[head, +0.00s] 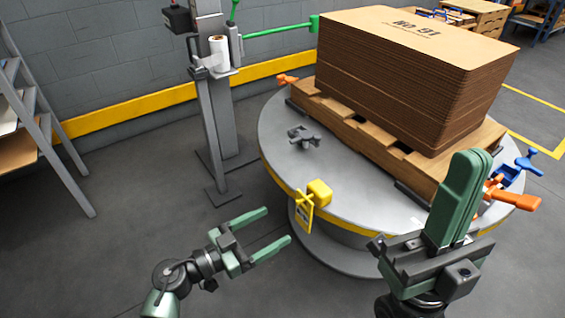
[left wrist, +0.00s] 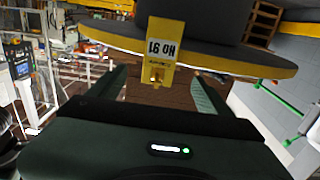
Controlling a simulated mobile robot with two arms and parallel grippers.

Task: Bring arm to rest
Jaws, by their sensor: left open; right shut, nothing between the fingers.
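My left gripper (head: 268,229) is open and empty in the head view. It is over the floor, left of the round grey turntable (head: 283,165), and its fingers point toward the turntable's edge. In the left wrist view its two fingers (left wrist: 160,88) stand wide apart, with nothing held between them. A yellow tag block (head: 318,193) sits on the turntable rim; it also shows upside down beyond the fingers in the left wrist view (left wrist: 165,45). My right gripper (head: 480,160) is shut and empty, its green fingers together and pointing up at the right, in front of the turntable's edge.
A stack of brown cardboard blanks (head: 405,75) stands on a wooden pallet (head: 375,142) on the turntable. A grey clamp (head: 303,137) and orange-handled clamps (head: 513,199) sit around it. A grey post (head: 213,110) with a green bar stands behind.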

